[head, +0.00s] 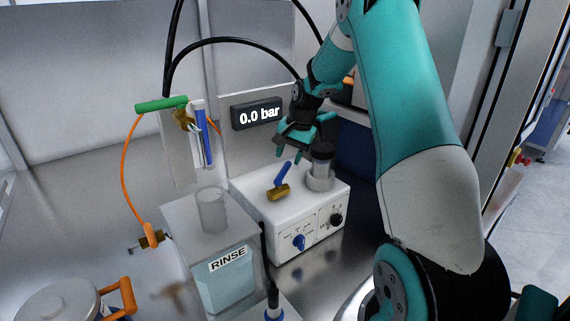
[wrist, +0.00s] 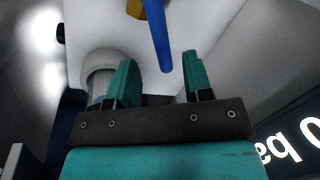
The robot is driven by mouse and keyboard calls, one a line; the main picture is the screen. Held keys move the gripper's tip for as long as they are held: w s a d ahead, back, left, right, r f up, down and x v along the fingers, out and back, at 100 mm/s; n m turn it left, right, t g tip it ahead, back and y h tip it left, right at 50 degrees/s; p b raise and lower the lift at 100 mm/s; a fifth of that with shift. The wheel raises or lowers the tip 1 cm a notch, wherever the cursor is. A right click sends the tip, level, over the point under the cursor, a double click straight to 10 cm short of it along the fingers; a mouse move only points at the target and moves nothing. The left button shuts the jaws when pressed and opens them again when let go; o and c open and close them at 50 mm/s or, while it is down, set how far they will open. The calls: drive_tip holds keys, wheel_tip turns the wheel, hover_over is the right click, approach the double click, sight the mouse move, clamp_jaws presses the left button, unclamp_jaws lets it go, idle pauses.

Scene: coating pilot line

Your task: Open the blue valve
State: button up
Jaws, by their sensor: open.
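The blue valve has a blue lever handle (head: 283,174) on a brass body (head: 278,192), on top of a white box (head: 262,208). The handle tilts up and to the right in the head view. In the wrist view the handle (wrist: 157,35) points toward my gripper, with part of the brass body (wrist: 135,8) at the top edge. My gripper (head: 289,152) is open and empty, just above the handle. In the wrist view the handle's end appears between the two teal fingertips (wrist: 160,62). I cannot tell whether they touch it.
A grey cylinder (head: 320,178) stands on the box close beside my gripper. The box front has a blue knob (head: 299,242) and a black knob (head: 336,220). A display (head: 257,114) reads 0.0 bar. A RINSE container (head: 225,275) stands at front left.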

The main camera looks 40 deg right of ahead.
sight(284, 169)
drive_tip(key=shift+p+x, duration=0.5)
drive_tip(key=shift+x, duration=2.05)
clamp_jaws()
